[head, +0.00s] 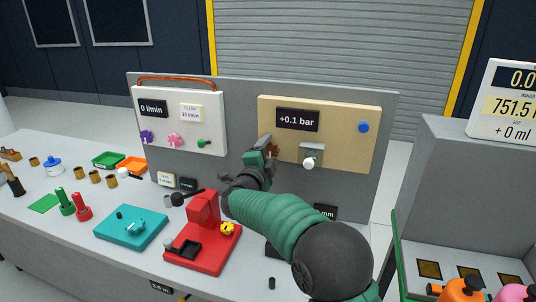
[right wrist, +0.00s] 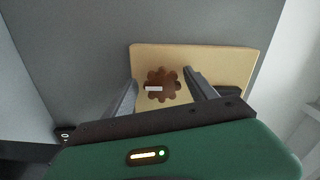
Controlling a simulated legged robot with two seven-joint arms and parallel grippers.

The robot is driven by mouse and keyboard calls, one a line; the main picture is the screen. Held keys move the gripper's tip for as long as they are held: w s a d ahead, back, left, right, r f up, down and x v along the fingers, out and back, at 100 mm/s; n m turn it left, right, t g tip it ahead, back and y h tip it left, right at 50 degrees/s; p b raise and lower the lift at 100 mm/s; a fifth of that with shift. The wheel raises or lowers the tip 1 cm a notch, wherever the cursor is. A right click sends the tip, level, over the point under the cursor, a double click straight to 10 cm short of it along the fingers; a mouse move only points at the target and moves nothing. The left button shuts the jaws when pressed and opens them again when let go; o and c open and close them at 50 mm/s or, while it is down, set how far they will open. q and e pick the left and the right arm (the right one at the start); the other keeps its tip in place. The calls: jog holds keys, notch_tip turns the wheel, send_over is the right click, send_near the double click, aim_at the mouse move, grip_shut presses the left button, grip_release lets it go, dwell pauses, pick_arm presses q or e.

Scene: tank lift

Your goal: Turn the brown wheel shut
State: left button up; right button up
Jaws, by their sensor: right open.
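The brown wheel (right wrist: 162,86) has a scalloped rim and a pale bar on its face. It sits on a tan panel (head: 350,125), which also shows in the right wrist view (right wrist: 210,56). In the head view only a small part of the wheel (head: 272,150) shows, behind my gripper. My right gripper (head: 267,146) is at the panel's lower left. In the right wrist view its two fingers (right wrist: 160,88) are open, one on each side of the wheel. I cannot tell whether they touch it. My left gripper is not in view.
The tan panel also carries a "+0.1 bar" display (head: 297,120), a blue knob (head: 364,127) and a white-handled valve (head: 311,155). A white panel (head: 185,125) with purple, pink and green knobs is at left. A red stand (head: 203,240) and teal block (head: 130,228) stand below.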

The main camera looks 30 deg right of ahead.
jog(key=v, duration=1.7)
jog(key=shift+b, duration=0.45)
jog(key=shift+w+f, duration=0.1)
jog(key=shift+w, duration=0.05)
